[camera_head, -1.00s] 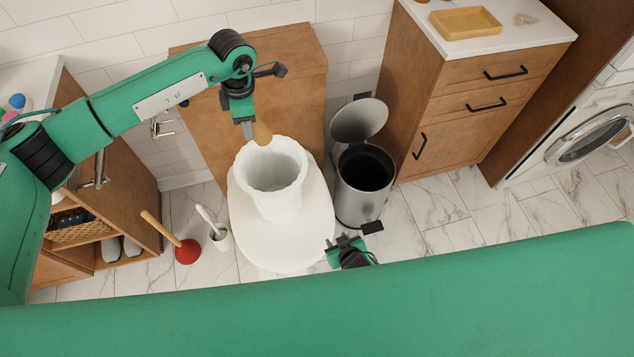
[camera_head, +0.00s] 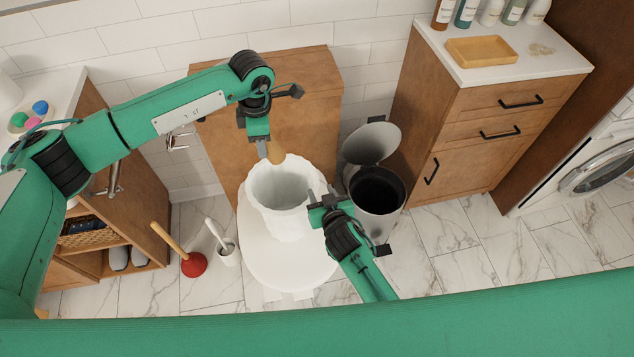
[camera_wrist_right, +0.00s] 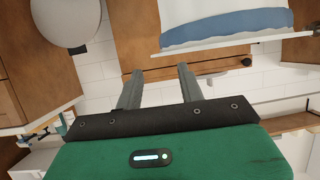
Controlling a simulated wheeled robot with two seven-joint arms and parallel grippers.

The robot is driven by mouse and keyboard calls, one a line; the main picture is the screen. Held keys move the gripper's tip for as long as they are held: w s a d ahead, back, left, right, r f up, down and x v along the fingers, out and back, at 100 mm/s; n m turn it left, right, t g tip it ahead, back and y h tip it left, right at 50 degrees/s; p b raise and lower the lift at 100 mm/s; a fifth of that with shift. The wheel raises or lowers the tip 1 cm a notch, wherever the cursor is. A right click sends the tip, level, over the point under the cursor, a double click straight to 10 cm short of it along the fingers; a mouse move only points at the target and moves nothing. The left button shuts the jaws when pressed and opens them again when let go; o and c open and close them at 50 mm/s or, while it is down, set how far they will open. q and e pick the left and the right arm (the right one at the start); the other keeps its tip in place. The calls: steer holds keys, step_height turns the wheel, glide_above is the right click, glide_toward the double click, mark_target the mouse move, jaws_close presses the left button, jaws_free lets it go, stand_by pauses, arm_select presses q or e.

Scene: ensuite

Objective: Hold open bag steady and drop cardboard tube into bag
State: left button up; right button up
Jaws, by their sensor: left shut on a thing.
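A white open bag (camera_head: 278,222) stands upright on the white toilet lid (camera_head: 288,266). The brown cardboard tube (camera_head: 276,153) is at the bag's back rim, tilted, in my left gripper (camera_head: 263,149). The left gripper is shut on it, and the tube's lower end appears to overlap the rim; I cannot tell whether it is inside. My right gripper (camera_head: 322,193) is at the bag's right rim, fingers pointing toward the back. Its fingers are apart with nothing between them in the right wrist view (camera_wrist_right: 160,80). I cannot tell whether it touches the bag.
A metal bin (camera_head: 376,200) with its lid (camera_head: 372,143) raised stands right of the bag. A wooden drawer cabinet (camera_head: 480,130) is beyond it. A plunger (camera_head: 193,264) and toilet brush (camera_head: 226,250) stand on the left floor. Wooden panelling (camera_head: 225,110) rises behind the toilet.

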mark_target(317, 184)
steer(key=x, duration=0.6)
steer(key=shift+w+a+f, duration=0.1)
steer(key=shift+w+f, duration=0.1)
steer(key=shift+w, duration=0.15)
jaws_close()
arm_select(q)
steer(key=f+n, duration=0.2)
steer(key=n, duration=0.1)
steer(key=shift+s+d, duration=0.15)
steer(key=shift+s, duration=0.1)
arm_select(e)
steer(key=shift+s+f, duration=0.1)
arm_select(q)
steer(key=f+n, duration=0.1)
steer(key=n, duration=0.3)
steer(key=f+n, duration=0.1)
steer(key=shift+s+d+f+n, duration=0.1)
steer(key=shift+s+f+n, duration=0.2)
steer(key=shift+f+n, duration=0.1)
arm_select(e)
steer(key=shift+f, duration=0.1)
arm_select(q)
steer(key=shift+f, duration=2.9)
arm_select(e)
steer(key=shift+s, duration=0.1)
